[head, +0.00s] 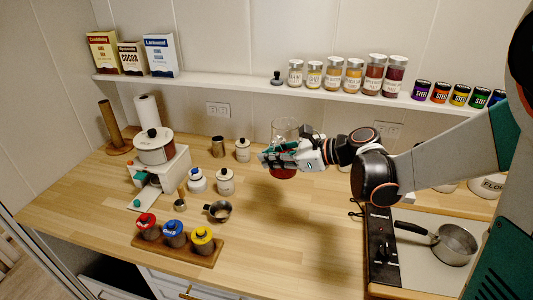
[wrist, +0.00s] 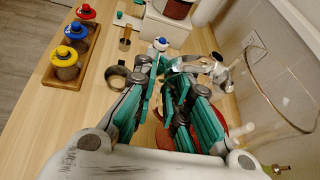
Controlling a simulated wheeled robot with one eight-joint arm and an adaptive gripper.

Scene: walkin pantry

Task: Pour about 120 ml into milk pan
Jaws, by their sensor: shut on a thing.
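My gripper (head: 268,160) is shut around a clear glass vessel (head: 285,128) with red contents low in it. It holds the vessel roughly upright above the counter; the fingers hide its middle. In the wrist view, the glass rim (wrist: 284,84) is at the right, beside my gripper (wrist: 172,70). A metal saucepan (head: 455,242) with a dark handle stands on the hob at the lower right. The insides of both pans look empty.
A wooden rack (head: 180,248) with red, blue and yellow lidded jars stands at the front. A white machine (head: 158,165) and small jars stand left. A shelf (head: 230,85) with jars runs behind. The counter (head: 300,230) between rack and hob is clear.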

